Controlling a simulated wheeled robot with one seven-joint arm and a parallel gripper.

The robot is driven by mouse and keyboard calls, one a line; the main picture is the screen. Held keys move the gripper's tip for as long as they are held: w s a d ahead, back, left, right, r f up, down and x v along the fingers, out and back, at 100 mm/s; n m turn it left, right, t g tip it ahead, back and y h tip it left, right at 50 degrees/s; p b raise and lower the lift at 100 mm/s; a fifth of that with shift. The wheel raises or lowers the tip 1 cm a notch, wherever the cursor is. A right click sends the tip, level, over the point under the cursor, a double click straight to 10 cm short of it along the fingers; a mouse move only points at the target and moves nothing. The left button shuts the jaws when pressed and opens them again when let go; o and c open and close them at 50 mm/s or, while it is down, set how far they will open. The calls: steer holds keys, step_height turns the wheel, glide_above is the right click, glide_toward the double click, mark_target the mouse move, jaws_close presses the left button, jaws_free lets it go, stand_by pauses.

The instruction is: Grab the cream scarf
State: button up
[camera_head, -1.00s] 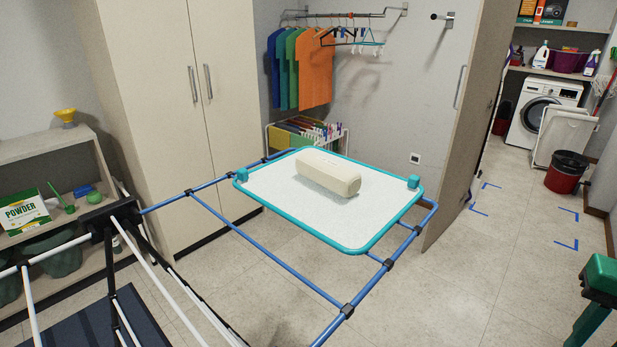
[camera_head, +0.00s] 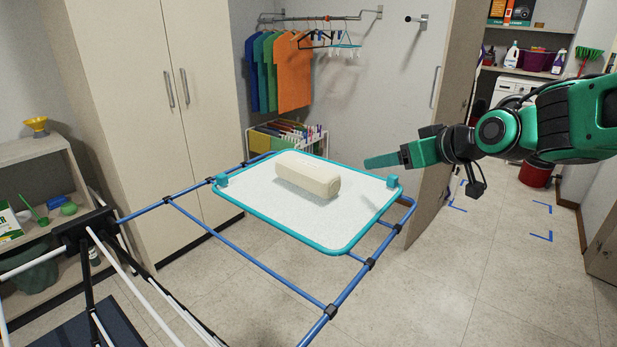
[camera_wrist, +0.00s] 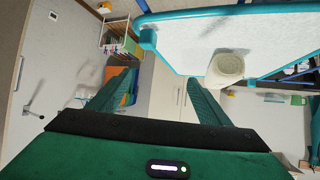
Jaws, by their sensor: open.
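The cream scarf (camera_head: 308,174) is a rolled, rounded block lying on a white board with a teal rim (camera_head: 330,249). The board rests on a blue-railed drying rack. My green gripper (camera_head: 372,162) is to the right of the scarf, raised near the board's right back corner and apart from the scarf. In the wrist view the gripper (camera_wrist: 165,90) is open and empty between its two green fingers. There the scarf's end (camera_wrist: 226,67) shows at upper right, beyond the right finger.
The blue rack rails (camera_head: 250,258) reach out around the board. A teal corner block (camera_head: 392,182) stands up at the board's right. A tall cabinet (camera_head: 165,110) is behind at left. An open door panel (camera_head: 440,130) stands behind my arm. Hanging shirts (camera_head: 293,72) are at the back.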

steer(key=a, duration=0.2)
steer(key=a+n+y, duration=0.1)
steer(key=a+y, duration=0.1)
steer(key=a, duration=0.1)
steer(key=shift+a+r+n, duration=0.3)
steer(key=shift+r, duration=0.1)
steer(key=n+g+y, duration=0.1)
steer(key=n+y, duration=0.1)
glide_toward(307, 169)
steer(key=shift+w+d+f, duration=0.25)
steer(key=shift+w+f, duration=0.4)
steer(key=shift+w, duration=0.3)
steer(key=x, duration=0.4)
steer(key=shift+a+f, duration=0.1)
steer(key=shift+a, duration=0.2)
steer(key=shift+x, duration=3.1)
steer(key=shift+w, duration=0.1)
steer(key=shift+c, duration=0.6)
steer(key=c, duration=1.1)
